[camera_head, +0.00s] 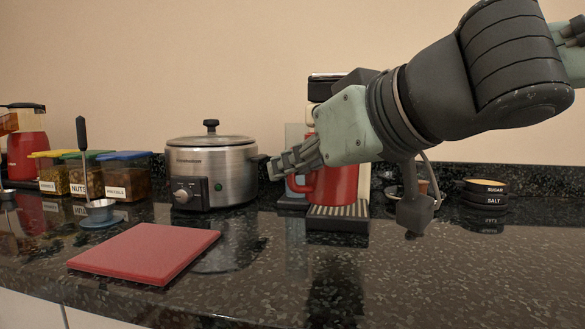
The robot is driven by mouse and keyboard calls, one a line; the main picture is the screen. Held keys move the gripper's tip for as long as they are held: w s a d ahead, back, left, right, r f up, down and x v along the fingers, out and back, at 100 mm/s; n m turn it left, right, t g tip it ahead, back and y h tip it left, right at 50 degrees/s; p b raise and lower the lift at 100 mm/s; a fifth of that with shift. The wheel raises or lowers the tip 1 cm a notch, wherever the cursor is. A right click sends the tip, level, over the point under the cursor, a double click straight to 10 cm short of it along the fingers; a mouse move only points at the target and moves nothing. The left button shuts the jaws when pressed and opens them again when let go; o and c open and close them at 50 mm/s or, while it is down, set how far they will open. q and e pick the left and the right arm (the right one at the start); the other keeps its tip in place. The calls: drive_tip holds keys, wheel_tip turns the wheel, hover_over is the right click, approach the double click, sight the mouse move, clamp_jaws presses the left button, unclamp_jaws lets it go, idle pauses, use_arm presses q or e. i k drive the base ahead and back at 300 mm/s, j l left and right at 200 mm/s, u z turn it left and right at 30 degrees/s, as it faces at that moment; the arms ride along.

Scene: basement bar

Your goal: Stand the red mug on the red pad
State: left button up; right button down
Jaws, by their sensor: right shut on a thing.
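The red mug (335,187) is at the coffee machine, right of the middle in the head view. It looks upright, with its base at the striped drip tray; whether it touches the tray I cannot tell. My right gripper (290,168) comes in from the right, in front of the mug, and is shut on it at the left, handle side. The fingers and wrist hide the mug's upper part. The red pad (145,252) lies flat and bare on the dark counter at the front left. My left gripper is not in view.
A steel slow cooker (211,172) stands between the pad and mug, farther back. A ladle on a blue rest (101,219) is behind the pad. The front middle counter is clear.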

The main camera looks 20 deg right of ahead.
sight(141, 247)
drive_tip(key=j+u, duration=0.4)
drive_tip(key=j, duration=0.85)
